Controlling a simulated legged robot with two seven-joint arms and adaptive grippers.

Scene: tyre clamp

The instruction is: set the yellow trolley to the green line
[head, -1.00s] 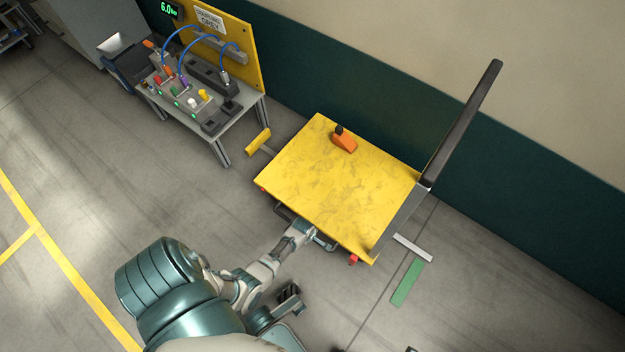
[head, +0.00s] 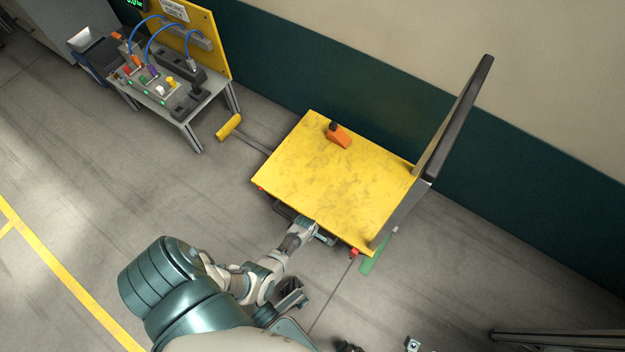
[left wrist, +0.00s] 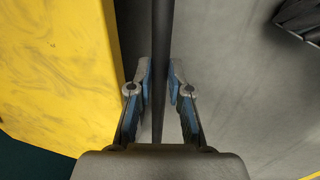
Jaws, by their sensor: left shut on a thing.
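The yellow trolley (head: 330,185) has a flat scuffed deck and a tall dark upright panel (head: 455,120) at its right end. The green line (head: 372,262) shows on the floor at the trolley's front right corner, partly hidden beneath it. My left gripper (head: 322,236) is at the trolley's near side, low by the deck edge. In the left wrist view, my left gripper (left wrist: 159,85) is shut on a dark bar (left wrist: 162,30) beside the yellow deck (left wrist: 60,70).
An orange block (head: 338,136) with a black knob sits on the deck. A yellow roller-like piece (head: 229,126) stands left of the trolley, near a bench (head: 190,110) with coloured fittings. A wall (head: 540,170) runs behind. Floor in front right is mostly open.

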